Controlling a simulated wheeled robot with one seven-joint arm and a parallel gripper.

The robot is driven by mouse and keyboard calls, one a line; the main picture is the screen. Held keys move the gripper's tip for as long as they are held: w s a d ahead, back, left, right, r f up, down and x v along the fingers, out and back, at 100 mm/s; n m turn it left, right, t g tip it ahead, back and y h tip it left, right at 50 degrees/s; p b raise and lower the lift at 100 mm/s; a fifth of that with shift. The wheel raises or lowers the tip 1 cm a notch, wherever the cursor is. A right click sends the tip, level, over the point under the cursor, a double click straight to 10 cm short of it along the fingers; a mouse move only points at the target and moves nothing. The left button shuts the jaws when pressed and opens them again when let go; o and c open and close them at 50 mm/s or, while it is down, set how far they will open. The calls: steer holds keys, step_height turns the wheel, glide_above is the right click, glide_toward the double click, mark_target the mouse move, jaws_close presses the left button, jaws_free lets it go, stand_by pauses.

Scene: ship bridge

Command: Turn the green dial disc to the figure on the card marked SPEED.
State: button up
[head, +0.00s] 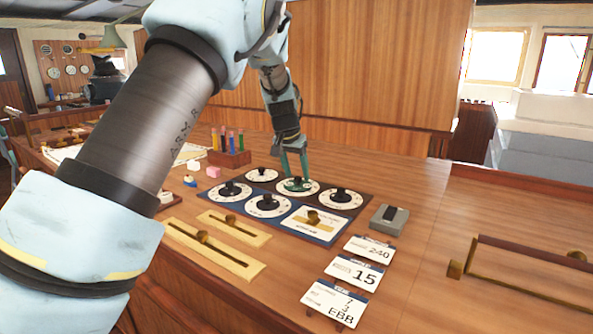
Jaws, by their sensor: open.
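A panel (322,238) on the wooden desk carries several round white dials with black knobs. The dial under my gripper, in the back row's middle, shows green at its centre; I take it as the green dial disc (313,187). My gripper (294,174) points down over this dial, its two fingers apart with nothing seen between them. I cannot tell whether the fingertips touch the knob. The dial's figures are too small to read. Three cards stand at the front right: one reads 240 (369,250), one 15 (353,273), one 7, 3, EBB (335,303). Their headings are not legible.
A grey box with a black lever (389,219) stands right of the panel. Two brass slotted plates (213,249) lie in front of it. A pen rack (231,158) stands behind left. A brass-ended rail (520,257) is at right. Bare desk lies between.

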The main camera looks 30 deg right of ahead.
steer(key=shift+d+f, duration=0.1)
steer(key=shift+f, duration=0.25)
steer(key=shift+c, duration=0.4)
jaws_close()
